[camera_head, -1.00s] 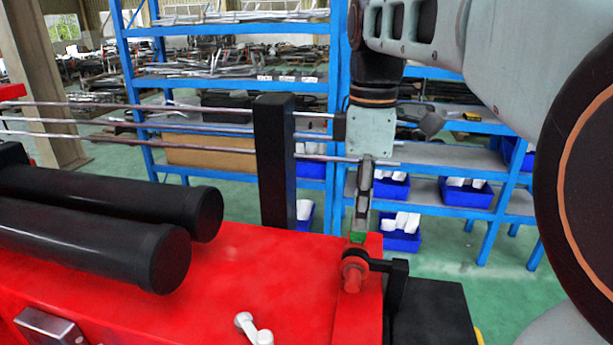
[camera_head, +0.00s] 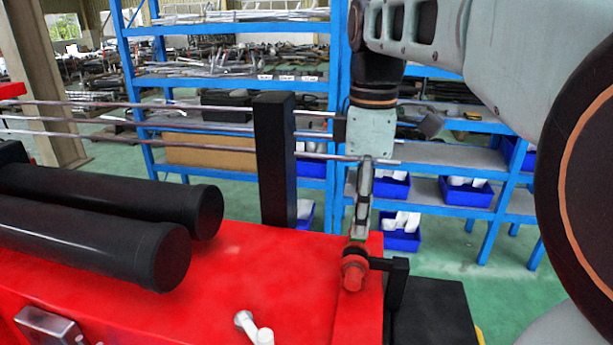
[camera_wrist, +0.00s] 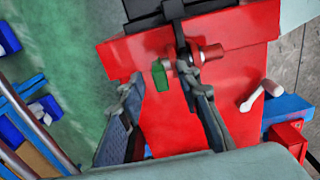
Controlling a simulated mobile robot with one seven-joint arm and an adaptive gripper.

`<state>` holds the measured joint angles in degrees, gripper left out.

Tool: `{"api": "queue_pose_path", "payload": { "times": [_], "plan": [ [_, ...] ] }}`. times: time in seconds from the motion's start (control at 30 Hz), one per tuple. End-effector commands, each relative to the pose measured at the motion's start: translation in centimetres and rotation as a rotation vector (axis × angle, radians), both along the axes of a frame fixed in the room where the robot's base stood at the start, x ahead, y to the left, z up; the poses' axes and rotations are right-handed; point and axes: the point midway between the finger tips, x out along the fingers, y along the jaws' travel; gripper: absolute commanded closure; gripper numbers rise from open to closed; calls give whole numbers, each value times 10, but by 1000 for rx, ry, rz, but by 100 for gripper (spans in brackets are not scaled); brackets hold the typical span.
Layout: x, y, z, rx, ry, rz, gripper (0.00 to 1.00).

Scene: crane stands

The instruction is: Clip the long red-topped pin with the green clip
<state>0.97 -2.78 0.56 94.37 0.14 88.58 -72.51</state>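The red-topped pin (camera_head: 353,275) lies through a black bracket (camera_head: 397,280) at the right end of the red machine body. In the wrist view its red head (camera_wrist: 211,52) points right. The small green clip (camera_wrist: 160,76) shows in the wrist view near the pin's other end, left of the bracket; whether it sits on the pin I cannot tell. My gripper (camera_head: 357,234) points down just behind the pin. In the wrist view my gripper (camera_wrist: 158,76) has its fingers apart, with the clip in the gap between the tips. The clip is hidden in the head view.
A black post (camera_head: 273,165) with thin metal rods stands left of my gripper. Two black cylinders (camera_head: 95,235) lie on the left. A white handle (camera_head: 252,327) sticks up in front. Blue shelves (camera_head: 440,190) stand behind, beyond a green floor.

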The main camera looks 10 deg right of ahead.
Motion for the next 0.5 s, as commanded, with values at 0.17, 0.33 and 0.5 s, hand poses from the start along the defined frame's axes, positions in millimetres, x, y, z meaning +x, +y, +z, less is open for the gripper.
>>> {"api": "queue_pose_path", "payload": {
  "times": [0.17, 0.33, 0.5],
  "plan": [
    [0, 0, 16, 0, 0, 0, 69],
    [0, 0, 30, 0, 0, 0, 69],
    [0, 0, 43, 0, 0, 0, 69]
  ]
}}
